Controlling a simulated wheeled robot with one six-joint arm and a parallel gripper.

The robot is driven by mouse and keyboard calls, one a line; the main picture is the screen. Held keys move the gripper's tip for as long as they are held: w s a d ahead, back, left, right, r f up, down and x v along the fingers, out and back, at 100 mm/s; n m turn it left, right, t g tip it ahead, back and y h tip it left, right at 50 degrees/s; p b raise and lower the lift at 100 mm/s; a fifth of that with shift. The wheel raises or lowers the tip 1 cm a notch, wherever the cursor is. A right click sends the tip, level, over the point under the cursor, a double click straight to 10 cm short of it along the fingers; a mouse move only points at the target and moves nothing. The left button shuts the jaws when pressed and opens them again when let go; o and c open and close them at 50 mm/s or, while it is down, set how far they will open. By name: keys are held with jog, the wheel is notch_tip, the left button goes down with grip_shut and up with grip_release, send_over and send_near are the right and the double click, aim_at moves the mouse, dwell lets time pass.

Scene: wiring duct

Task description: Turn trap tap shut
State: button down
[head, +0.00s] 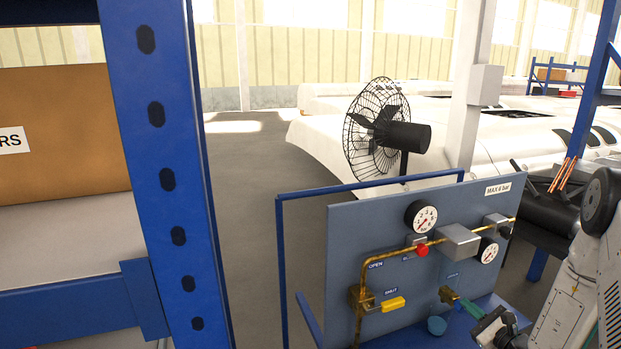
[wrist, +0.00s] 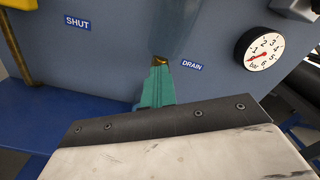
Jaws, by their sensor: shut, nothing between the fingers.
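A yellow lever (head: 393,304) sits left, by OPEN and SHUT labels. Gauges (head: 421,217), a red knob (head: 423,250) and brass pipe are above. A blue cup (head: 437,326) stands below the tap. A blue post (head: 165,150) rises at left.

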jog(key=shift+s+a+f, duration=0.1)
jog(key=shift+a+f, duration=0.05)
jog(key=shift+a, duration=0.1)
jog(key=shift+s+a+f, duration=0.2)
jog(key=shift+a+f, duration=0.2)
jog(key=shift+a, duration=0.3)
dwell(0.4)
jog(key=shift+s+a+r, duration=0.1)
jog(key=shift+a, duration=0.05)
jog(key=v, duration=0.6)
jog(key=shift+r, duration=0.1)
jog(key=w+r, duration=0.1)
jog(key=w, duration=0.5)
jog(key=shift+w, duration=0.2)
dwell(0.5)
